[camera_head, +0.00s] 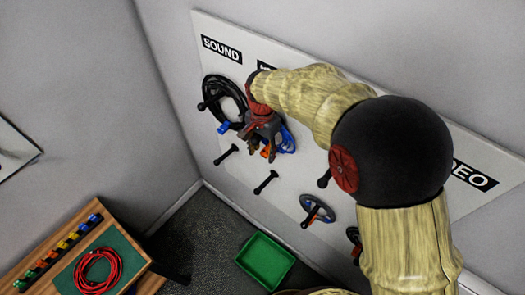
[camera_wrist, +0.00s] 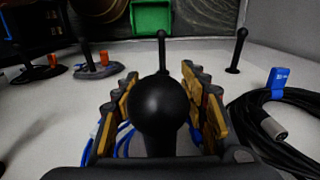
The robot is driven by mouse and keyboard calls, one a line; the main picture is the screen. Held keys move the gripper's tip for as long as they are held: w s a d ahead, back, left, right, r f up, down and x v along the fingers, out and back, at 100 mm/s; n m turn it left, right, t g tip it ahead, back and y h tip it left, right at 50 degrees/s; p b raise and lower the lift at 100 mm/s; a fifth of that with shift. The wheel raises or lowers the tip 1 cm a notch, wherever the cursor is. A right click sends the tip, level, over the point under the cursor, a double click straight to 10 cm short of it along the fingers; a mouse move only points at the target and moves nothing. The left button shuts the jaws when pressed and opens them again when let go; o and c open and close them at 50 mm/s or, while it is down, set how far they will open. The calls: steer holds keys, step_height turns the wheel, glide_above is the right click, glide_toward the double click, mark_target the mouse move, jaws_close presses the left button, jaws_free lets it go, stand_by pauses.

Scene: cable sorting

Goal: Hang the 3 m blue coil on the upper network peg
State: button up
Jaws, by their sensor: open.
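My gripper (camera_head: 268,135) is in front of the wall board, below the partly covered middle label. In the wrist view its two fingers (camera_wrist: 160,78) stand apart, on either side of a peg with a large black ball end (camera_wrist: 158,104). A blue coil (camera_head: 288,141) hangs at the board just behind the gripper, with an orange tag (camera_head: 265,152) near it. In the wrist view blue strands (camera_wrist: 124,140) show on both sides of the peg, behind the fingers. The coil appears to be around this peg, but the fingers and ball hide where it rests.
A black coil (camera_head: 211,92) with a blue tag hangs close by on the sound side. Bare pegs (camera_head: 228,154) (camera_head: 266,182) stick out below. Small coils (camera_head: 317,208) hang lower right. A green bin (camera_head: 265,261) is on the floor; a red coil (camera_head: 98,271) lies on a table.

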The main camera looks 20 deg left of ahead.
step_height(320, 180, up, 11)
steer(key=shift+w+a+r, duration=0.1)
steer(key=shift+w+r, duration=0.05)
steer(key=shift+r, duration=0.05)
stand_by(0.3)
